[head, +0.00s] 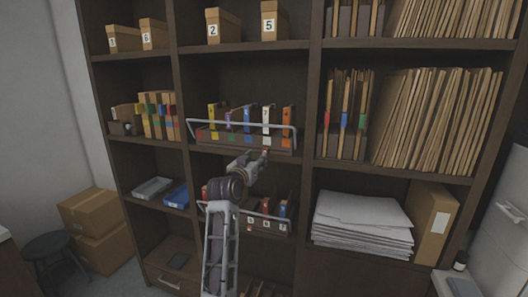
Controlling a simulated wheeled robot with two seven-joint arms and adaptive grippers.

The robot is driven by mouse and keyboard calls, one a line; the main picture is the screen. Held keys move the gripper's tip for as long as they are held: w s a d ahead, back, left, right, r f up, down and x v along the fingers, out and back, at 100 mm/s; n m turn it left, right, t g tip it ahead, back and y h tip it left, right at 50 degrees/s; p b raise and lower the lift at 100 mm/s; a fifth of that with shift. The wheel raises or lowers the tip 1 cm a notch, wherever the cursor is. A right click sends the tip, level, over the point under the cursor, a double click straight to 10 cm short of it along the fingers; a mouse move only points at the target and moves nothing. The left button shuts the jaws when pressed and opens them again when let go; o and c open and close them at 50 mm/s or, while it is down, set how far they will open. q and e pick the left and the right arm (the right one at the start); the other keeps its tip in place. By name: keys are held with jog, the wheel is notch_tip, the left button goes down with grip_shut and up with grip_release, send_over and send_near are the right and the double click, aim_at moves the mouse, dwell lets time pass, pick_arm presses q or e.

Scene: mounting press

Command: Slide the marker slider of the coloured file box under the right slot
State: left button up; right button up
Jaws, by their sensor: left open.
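The coloured file box (222,137) stands on the middle shelf, with coloured squares along its front. Yellow, purple, blue, white and orange files stand upright in it, and a light metal rail (240,123) runs across its front. The marker slider is too small to make out for sure. My left gripper (263,159) is open and empty, just below the right half of the box's front; I cannot tell whether it touches. My left wrist and arm hide part of the lower file box (268,225), which has numbered labels. My right gripper is not in view.
Shelf uprights and boards surround the box. Numbered boxes (224,26) stand above, and trays (152,187) lie at lower left. A paper stack (360,222) and packed folders (440,120) fill the right side. A stool (48,250) and cartons (95,215) stand at left.

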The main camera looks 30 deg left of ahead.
aim_at(265, 150)
pick_arm(q)
jog(key=shift+p+x, duration=0.9)
jog(key=shift+x, duration=3.9)
jog(key=shift+c, duration=0.5)
grip_shut()
